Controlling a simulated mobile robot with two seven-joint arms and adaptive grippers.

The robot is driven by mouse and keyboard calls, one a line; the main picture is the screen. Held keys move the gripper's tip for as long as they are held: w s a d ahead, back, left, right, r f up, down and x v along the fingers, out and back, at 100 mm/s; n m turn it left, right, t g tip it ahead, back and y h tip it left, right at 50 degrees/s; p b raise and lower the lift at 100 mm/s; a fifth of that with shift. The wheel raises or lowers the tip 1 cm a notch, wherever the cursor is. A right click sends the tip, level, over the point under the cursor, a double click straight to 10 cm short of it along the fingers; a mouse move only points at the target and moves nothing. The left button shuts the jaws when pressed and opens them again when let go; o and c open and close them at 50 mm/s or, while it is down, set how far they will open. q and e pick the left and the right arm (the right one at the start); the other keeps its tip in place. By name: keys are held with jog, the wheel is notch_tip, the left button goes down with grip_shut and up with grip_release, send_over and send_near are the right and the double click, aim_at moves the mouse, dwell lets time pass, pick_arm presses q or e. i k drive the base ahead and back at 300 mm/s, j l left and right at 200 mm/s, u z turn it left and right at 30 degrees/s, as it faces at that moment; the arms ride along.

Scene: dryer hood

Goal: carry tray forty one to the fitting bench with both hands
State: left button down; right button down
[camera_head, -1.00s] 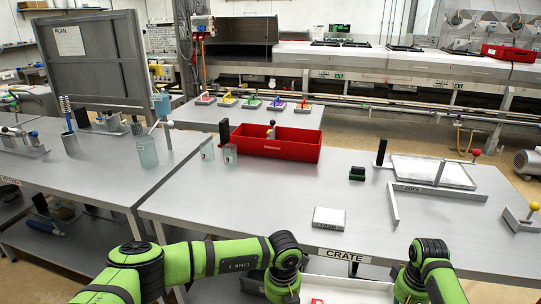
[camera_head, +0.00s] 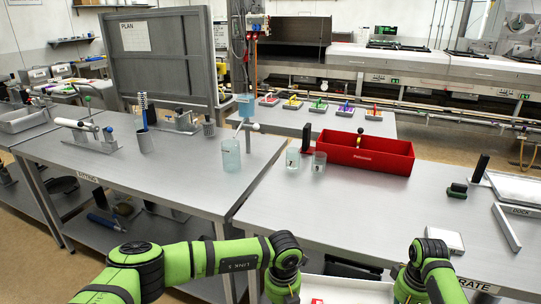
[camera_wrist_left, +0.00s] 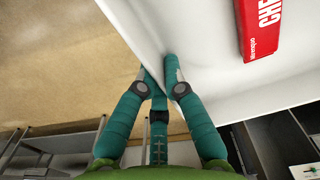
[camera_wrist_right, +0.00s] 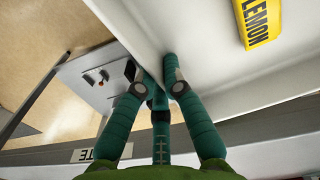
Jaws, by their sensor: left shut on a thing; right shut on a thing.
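A white tray (camera_head: 350,288) shows at the bottom edge of the head view, between my two arms. My left gripper (camera_wrist_left: 158,72) is shut on the tray's wall in the left wrist view. My right gripper (camera_wrist_right: 156,74) is shut on the tray's wall in the right wrist view. A red box (camera_wrist_left: 262,28) lettered "CHE" and a yellow box (camera_wrist_right: 259,22) lettered "LEMON" lie inside the tray. A number on the tray is not visible. The bench at the left (camera_head: 180,190) carries a front label that appears to read "FITTING".
The nearer right bench (camera_head: 310,215) carries a red bin (camera_head: 365,160), two glass beakers and a white block (camera_head: 444,241). On the left bench stand a blue-tinted jar (camera_head: 231,156), a brush in a cup and metal fixtures. The left bench's front middle is clear.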

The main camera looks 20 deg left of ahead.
aim_at(177, 169)
jog(key=j+u, duration=0.1)
jog(key=j, duration=0.6)
jog(key=j+u, duration=0.1)
jog(key=j, duration=0.55)
jog(key=i+j+u, duration=0.1)
jog(key=j, duration=0.55)
jog(key=i+j+u, duration=0.15)
jog(key=j, duration=0.55)
jog(key=k, duration=0.05)
